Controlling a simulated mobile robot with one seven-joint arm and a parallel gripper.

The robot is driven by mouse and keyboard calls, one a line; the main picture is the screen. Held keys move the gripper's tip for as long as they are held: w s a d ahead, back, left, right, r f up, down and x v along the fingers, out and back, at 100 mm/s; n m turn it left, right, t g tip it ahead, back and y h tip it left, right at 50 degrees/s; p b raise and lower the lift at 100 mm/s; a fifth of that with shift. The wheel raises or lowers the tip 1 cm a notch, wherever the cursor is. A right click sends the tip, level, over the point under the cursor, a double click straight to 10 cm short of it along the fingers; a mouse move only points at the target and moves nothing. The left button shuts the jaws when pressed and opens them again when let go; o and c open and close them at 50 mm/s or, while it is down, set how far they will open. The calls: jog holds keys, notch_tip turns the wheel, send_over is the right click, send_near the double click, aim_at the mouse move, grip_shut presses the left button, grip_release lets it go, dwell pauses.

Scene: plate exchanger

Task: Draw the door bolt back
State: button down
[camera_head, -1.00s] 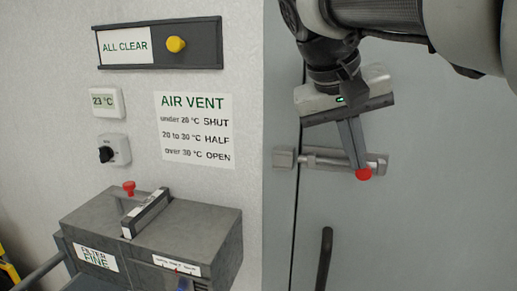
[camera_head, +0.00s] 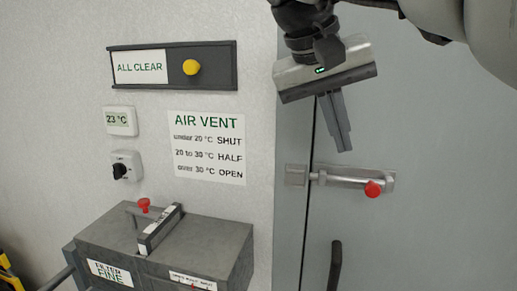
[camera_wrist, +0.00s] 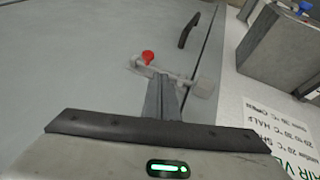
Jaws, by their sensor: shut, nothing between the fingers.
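The door bolt (camera_head: 340,178) is a metal slide bolt lying level on the grey door, with a red knob (camera_head: 373,189) near its right end. The keeper (camera_head: 296,175) sits on the frame left of the door seam. The rod's left end lies close to the keeper; I cannot tell whether it enters it. My gripper (camera_head: 342,150) is shut and empty, above the bolt and left of the knob, apart from the knob. In the wrist view the red knob (camera_wrist: 148,57) shows left of the fingers, which hide part of the bolt.
A dark door handle (camera_head: 335,267) stands below the bolt. On the wall left of the door are an AIR VENT sign (camera_head: 208,148), a 23 °C display (camera_head: 119,120), a dial (camera_head: 126,167) and an ALL CLEAR panel (camera_head: 172,65). A grey filter box (camera_head: 200,245) juts out below them.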

jog(key=shift+v, duration=1.65)
jog(key=shift+a+f, duration=0.1)
